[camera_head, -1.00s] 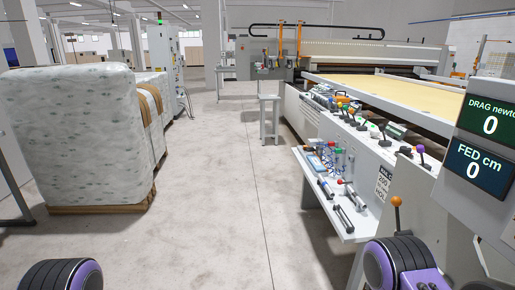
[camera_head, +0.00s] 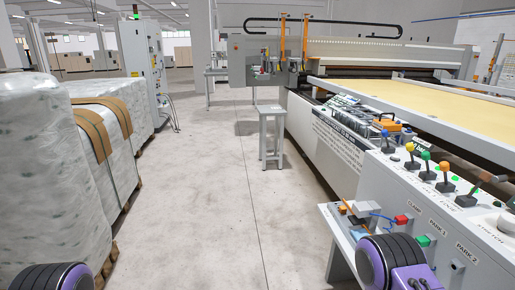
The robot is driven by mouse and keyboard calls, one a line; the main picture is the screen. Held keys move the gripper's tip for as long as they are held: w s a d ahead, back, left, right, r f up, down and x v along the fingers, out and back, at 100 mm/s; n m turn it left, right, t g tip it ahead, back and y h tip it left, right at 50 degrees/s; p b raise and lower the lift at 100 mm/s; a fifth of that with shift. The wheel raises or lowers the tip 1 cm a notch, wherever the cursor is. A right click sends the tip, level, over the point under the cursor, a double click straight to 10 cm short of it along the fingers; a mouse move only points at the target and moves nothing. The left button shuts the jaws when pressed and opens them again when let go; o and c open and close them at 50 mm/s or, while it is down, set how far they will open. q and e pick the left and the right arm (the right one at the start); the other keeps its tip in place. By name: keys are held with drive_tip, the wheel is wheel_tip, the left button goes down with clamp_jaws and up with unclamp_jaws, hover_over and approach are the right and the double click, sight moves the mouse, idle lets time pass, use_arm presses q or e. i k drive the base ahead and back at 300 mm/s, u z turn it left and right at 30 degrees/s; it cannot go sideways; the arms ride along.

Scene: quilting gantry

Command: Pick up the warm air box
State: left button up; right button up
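I cannot pick out the warm air box with certainty in the head view. A small grey box with an orange part (camera_head: 388,124) sits on the long machine's near side, among other small items. A side shelf (camera_head: 336,240) at the lower right carries small tools and a whitish block (camera_head: 366,206). Neither gripper is in view. Only rounded black and purple parts of my arms show at the bottom left and bottom right.
A control panel with coloured levers (camera_head: 425,172) stands close on the right, beside the long quilting machine (camera_head: 345,150). A grey stand (camera_head: 272,112) is ahead. Wrapped stacks (camera_head: 45,160) line the left. The floor aisle (camera_head: 215,190) between is clear.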

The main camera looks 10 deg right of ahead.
sight(388, 124)
drive_tip(key=i, duration=2)
drive_tip(key=z, duration=1.3)
